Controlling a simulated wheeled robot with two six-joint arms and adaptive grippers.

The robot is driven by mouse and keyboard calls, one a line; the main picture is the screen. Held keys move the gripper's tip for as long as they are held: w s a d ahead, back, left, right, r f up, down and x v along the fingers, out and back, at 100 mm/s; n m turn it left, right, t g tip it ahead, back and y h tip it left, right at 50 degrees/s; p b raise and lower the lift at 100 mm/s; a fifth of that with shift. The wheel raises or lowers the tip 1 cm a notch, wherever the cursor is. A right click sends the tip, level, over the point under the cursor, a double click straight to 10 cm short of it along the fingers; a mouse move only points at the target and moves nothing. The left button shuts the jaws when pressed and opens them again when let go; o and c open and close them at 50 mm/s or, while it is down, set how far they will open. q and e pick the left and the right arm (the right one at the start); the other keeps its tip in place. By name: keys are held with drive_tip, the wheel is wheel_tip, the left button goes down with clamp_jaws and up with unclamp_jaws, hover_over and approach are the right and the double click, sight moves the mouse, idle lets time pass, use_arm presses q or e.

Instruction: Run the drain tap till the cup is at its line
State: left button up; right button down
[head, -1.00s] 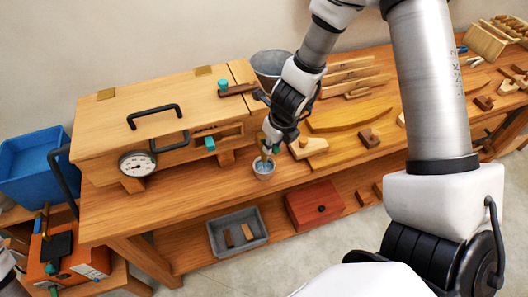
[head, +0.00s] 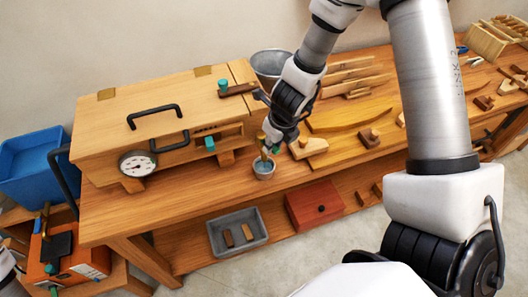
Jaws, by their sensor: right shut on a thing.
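The cup (head: 264,171) is a small light-grey cup on the front edge of the wooden bench, under the right end of the wooden steam box (head: 150,115). Something bluish shows inside it; its line cannot be made out. The drain tap (head: 263,150) is a small brass piece just above the cup. My right gripper (head: 272,146) reaches down from above and is shut on the tap's handle, which it mostly hides. Only a bit of my left arm shows at the lower left edge; its gripper is out of view.
A round gauge (head: 138,163) and black handle (head: 155,114) are on the box. A grey funnel-like bucket (head: 271,66) stands behind my right gripper. Wooden pieces (head: 350,124) lie to the right. A grey tray (head: 237,232) and red box (head: 314,205) sit on the lower shelf.

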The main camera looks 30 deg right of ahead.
drive_tip(key=shift+f, duration=0.1)
drive_tip(key=shift+a+f+m+b, duration=0.15)
drive_tip(key=shift+m+b, duration=0.15)
drive_tip(key=shift+b, duration=0.15)
drive_tip(key=m, duration=0.1)
drive_tip(key=a+m+b, duration=0.1)
drive_tip(key=m+h, duration=0.1)
drive_tip(key=m, duration=0.1)
drive_tip(key=shift+a+r+b, duration=0.2)
drive_tip(key=shift+a+b, duration=0.05)
drive_tip(key=shift+b, duration=0.1)
drive_tip(key=c, duration=1)
unclamp_jaws()
drive_tip(key=shift+w+a, duration=0.15)
